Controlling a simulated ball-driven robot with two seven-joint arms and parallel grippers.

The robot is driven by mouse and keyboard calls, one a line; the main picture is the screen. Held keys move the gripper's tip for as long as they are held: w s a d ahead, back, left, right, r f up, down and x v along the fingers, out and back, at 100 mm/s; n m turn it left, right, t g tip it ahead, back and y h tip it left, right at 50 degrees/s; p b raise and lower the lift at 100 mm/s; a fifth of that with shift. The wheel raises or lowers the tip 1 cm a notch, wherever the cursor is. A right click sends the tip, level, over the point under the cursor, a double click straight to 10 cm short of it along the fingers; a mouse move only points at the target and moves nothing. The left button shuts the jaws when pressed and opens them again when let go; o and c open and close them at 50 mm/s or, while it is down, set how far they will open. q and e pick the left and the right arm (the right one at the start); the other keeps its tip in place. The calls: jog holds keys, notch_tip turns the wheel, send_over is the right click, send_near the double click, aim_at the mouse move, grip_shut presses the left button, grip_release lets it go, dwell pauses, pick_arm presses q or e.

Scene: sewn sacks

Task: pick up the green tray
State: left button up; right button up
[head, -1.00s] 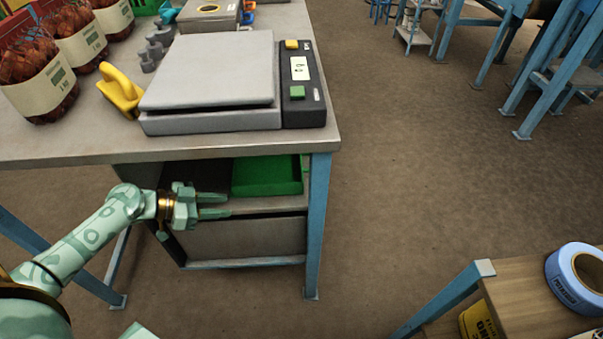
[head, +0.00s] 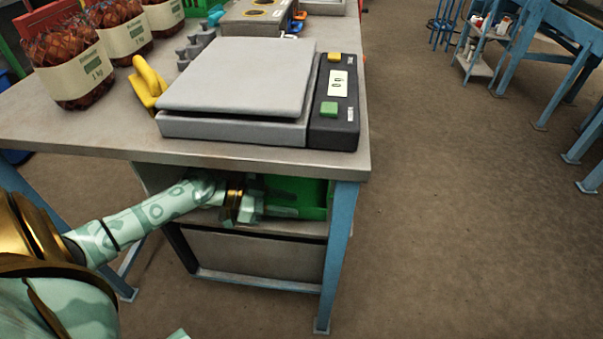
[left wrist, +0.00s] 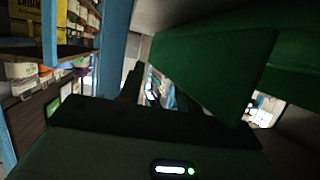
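The green tray (head: 312,190) is on the shelf under the table, partly hidden by the tabletop and by my left gripper. My left gripper (head: 284,206) reaches under the tabletop from the left, with its fingers against or just in front of the tray. Whether they are closed on it cannot be made out. In the left wrist view the tray (left wrist: 205,62) is a large dark green surface, very close, across the upper right. It looks slanted there. The fingertips are not clear in that dark view. My right gripper is not in view.
The table (head: 90,128) carries a grey scale (head: 240,78), a yellow-handled item (head: 147,84), grey weights (head: 197,46) and bagged produce (head: 75,70). A blue leg (head: 340,255) stands right of the shelf. A drawer or box front (head: 255,255) is below.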

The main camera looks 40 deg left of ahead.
pick_arm(q)
jog(key=shift+w+d+f, duration=0.25)
jog(key=shift+w+d, duration=0.2)
grip_shut()
jog(key=shift+r, duration=0.15)
